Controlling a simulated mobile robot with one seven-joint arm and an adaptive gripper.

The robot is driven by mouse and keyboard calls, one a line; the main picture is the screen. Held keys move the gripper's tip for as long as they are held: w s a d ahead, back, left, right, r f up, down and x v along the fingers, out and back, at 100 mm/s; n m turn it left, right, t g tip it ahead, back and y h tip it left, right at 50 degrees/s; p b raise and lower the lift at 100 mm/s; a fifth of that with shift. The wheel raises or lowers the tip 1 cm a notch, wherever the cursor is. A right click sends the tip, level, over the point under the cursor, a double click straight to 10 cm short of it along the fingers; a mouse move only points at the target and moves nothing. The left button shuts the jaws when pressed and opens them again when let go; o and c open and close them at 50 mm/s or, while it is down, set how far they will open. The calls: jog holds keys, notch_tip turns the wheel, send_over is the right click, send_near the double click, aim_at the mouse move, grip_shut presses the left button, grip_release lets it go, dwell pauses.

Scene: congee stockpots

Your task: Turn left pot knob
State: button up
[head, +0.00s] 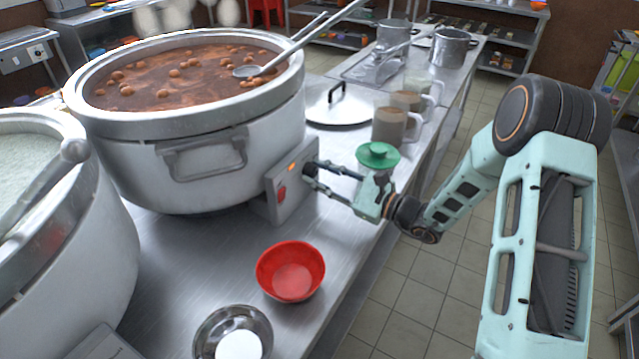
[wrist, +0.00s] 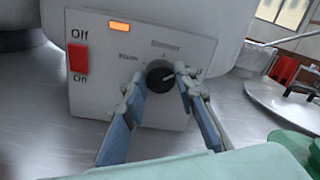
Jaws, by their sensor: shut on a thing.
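A large steel pot (head: 230,140) of reddish-brown stew with round pieces stands mid-counter. Its control box (head: 291,200) faces my arm, with a red Off/On switch (wrist: 77,59) and an orange lit lamp (wrist: 119,27). My gripper (head: 312,177) is at this box. In the wrist view its fingers (wrist: 164,84) are shut on the black knob (wrist: 158,76), one on each side. The knob has a pale pointer mark; labels around it read "Simmer" and "Warm". A second pot (head: 70,270) of whitish congee stands at the left picture edge; its knob is not visible.
A ladle (head: 246,71) rests in the stew.

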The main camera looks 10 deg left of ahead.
jog(key=n+b, duration=0.4)
jog(key=b, duration=0.1)
jog(key=shift+f, duration=0.4)
jog(key=n+b, duration=0.3)
jog(key=b, duration=0.2)
jog(key=n+b, duration=0.2)
jog(key=b, duration=0.1)
jog(key=shift+r+n+g, duration=0.1)
jog(key=shift+n+g, duration=0.2)
jog(key=shift+n, duration=0.1)
jog(key=shift+r+b, duration=0.1)
jog(key=shift+b, duration=0.5)
jog(key=shift+r+n, duration=0.1)
jog(key=shift+n, duration=0.3)
jog(key=o, duration=1.2)
jog(key=shift+c, duration=0.2)
